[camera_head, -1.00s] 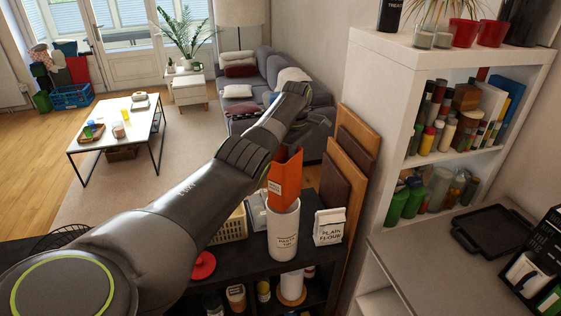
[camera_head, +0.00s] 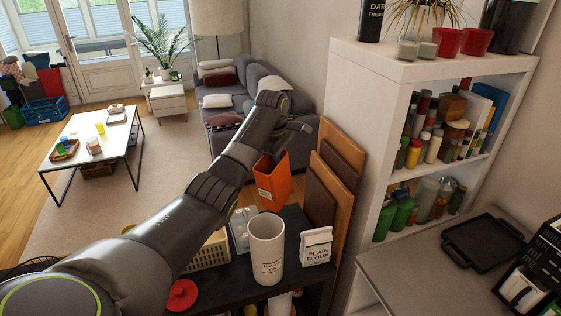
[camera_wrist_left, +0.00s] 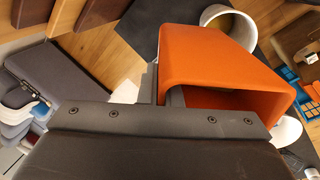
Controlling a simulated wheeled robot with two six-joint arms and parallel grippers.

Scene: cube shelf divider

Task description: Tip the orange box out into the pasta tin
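My left gripper (camera_head: 285,142) is shut on the orange box (camera_head: 272,183) by a wall at its upper, open end. The box hangs slightly tilted above and behind the pasta tin (camera_head: 267,255), apart from it. In the left wrist view, the orange box (camera_wrist_left: 215,60) has its open end towards the camera, and the part of its inside that shows looks bare. One finger appears inside the box and one outside. My right gripper is not in view.
A plain flour bag (camera_head: 316,246) stands right of the tin, and wooden boards (camera_head: 322,195) lean behind it. A red lid (camera_head: 183,295) and a cream basket (camera_head: 212,252) are to the left. A tall white shelf unit (camera_head: 350,190) stands to the right.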

